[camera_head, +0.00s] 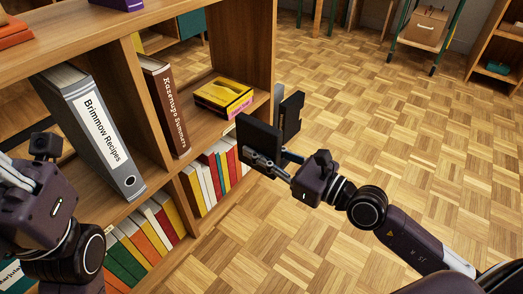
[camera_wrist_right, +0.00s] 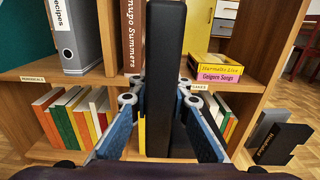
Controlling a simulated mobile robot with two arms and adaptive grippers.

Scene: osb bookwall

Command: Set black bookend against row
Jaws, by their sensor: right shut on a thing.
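My right gripper (camera_head: 268,168) is shut on the black bookend (camera_head: 258,135) and holds it upright in front of the bookcase's right end. In the right wrist view the bookend (camera_wrist_right: 166,70) rises between the two blue-padded fingers and hides part of the shelf. On the middle shelf, a brown book (camera_head: 166,105) with white lettering stands close to an upright divider. A grey binder (camera_head: 95,125), "Brimmow Recipes", leans in the bay to the left. The bookend is apart from both. My left gripper (camera_head: 22,172) is at the left edge; its fingertips are unclear.
A yellow box-like item (camera_head: 224,95) lies on the shelf right of the brown book. Several colourful books (camera_head: 208,178) fill the lower shelf. Dark file-like objects (camera_wrist_right: 282,145) stand beyond the bookcase's right end. The parquet floor (camera_head: 390,130) is clear to the right.

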